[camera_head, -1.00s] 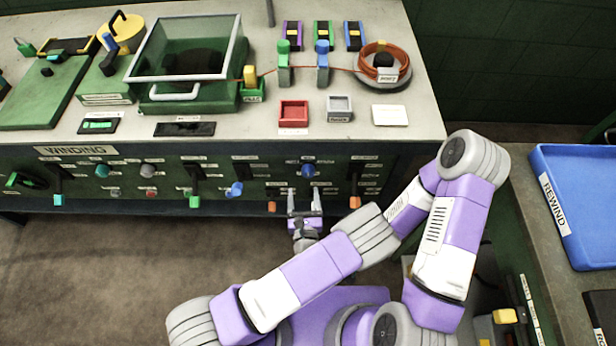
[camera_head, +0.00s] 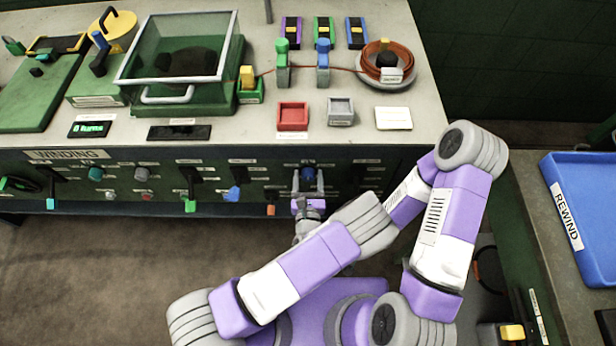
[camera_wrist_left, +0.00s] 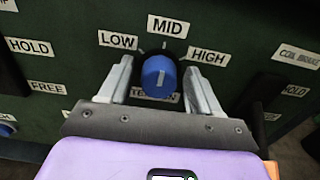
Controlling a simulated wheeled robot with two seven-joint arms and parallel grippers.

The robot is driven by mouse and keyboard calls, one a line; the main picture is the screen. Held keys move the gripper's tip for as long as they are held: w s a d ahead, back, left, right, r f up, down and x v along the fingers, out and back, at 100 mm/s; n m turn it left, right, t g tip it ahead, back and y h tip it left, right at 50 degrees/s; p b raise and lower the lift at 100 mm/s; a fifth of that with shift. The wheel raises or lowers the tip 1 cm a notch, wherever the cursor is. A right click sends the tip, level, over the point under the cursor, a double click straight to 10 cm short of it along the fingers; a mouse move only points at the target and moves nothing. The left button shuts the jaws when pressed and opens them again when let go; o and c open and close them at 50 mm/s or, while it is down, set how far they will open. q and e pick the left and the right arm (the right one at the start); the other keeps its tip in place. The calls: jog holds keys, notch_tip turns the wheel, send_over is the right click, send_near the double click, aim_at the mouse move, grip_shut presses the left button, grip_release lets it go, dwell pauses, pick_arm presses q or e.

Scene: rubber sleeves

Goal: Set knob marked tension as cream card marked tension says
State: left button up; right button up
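The blue tension knob (camera_head: 308,173) sits on the front panel below the bench top. In the left wrist view the knob (camera_wrist_left: 158,78) lies under the labels LOW, MID and HIGH, its white line close to upright, toward MID. The label below it is mostly hidden. My left gripper (camera_head: 308,186) is at the knob, and in the wrist view its open fingers (camera_wrist_left: 158,82) stand on either side with gaps to the knob. A cream card (camera_head: 393,118) lies on the bench; its writing is too small to read. My right gripper is not in view.
A red tray (camera_head: 293,117) and a grey tray (camera_head: 341,111) stand above on the bench. A blue REWIND tray (camera_head: 590,205) is at right.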

pick_arm(q)
jog(key=c, duration=0.8)
jog(key=shift+c, duration=0.2)
jog(key=m+p, duration=0.3)
jog(key=m, duration=0.1)
jog(key=shift+d+m, duration=0.1)
jog(key=shift+m, duration=0.2)
jog(key=m+p, duration=0.1)
jog(key=m, duration=0.2)
jog(key=shift+f+m+p, duration=0.1)
jog(key=shift+m+p, duration=0.55)
jog(key=shift+m, duration=0.45)
jog(key=o, duration=1)
